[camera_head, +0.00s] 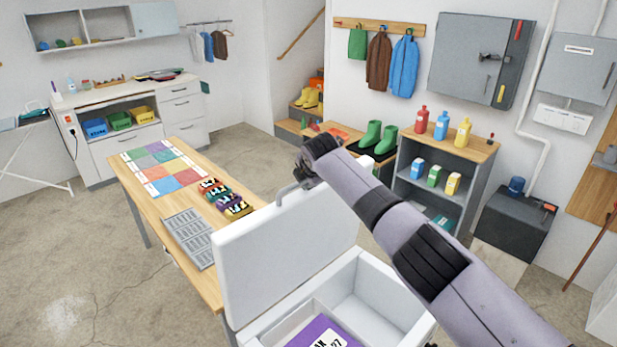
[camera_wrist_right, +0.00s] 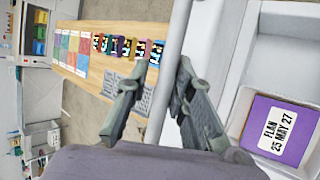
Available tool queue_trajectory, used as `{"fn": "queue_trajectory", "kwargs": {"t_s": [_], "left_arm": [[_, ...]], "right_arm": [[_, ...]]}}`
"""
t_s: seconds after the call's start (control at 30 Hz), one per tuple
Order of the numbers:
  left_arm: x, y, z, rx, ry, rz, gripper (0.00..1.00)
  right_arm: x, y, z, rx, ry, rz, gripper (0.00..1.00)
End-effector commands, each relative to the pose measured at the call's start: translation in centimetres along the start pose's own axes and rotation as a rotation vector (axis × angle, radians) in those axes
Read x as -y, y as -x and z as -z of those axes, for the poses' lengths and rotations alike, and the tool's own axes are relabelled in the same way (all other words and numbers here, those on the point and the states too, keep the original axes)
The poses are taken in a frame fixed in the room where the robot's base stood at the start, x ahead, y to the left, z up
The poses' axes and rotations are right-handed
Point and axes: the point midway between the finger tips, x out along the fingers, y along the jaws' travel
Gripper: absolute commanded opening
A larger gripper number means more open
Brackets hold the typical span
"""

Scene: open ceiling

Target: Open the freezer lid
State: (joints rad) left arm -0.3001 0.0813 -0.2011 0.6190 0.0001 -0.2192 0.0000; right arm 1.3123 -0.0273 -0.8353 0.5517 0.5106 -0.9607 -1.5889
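The white freezer (camera_head: 372,295) stands at the bottom middle of the head view, with its interior exposed. Its lid (camera_head: 285,250) is raised and stands steeply upright on the left side of the box. A grey handle (camera_head: 287,190) shows at the lid's top edge. My right gripper (camera_head: 303,178) is at this top edge beside the handle. In the right wrist view, its two fingers (camera_wrist_right: 162,70) are apart, with the lid's edge (camera_wrist_right: 175,60) running between them; whether they touch it is unclear. My left gripper is out of view.
A purple labelled package (camera_wrist_right: 280,130) lies inside the freezer. The wooden table (camera_head: 165,212) with a coloured mat and small boxes stands close behind the lid. A shelf (camera_head: 440,180) with bottles stands beyond my right arm. The floor at left is clear.

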Motion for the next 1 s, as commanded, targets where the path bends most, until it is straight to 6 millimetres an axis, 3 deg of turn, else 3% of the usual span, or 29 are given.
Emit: {"fn": "queue_trajectory", "kwargs": {"t_s": [0.17, 0.37, 0.8, 1.0], "left_arm": [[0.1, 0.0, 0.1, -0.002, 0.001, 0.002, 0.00], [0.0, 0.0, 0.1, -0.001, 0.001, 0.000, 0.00], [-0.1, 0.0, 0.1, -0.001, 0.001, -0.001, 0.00], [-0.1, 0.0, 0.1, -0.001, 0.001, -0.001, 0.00]], "right_arm": [[0.1, 0.4, 0.3, -0.005, 0.001, 0.002, 0.21], [0.1, 2.2, 0.1, -0.003, 0.000, -0.001, 0.21], [0.1, 9.4, -0.1, 0.000, 0.000, -0.005, 0.21], [0.1, 11.7, -0.1, 0.001, 0.000, -0.005, 0.21]]}}
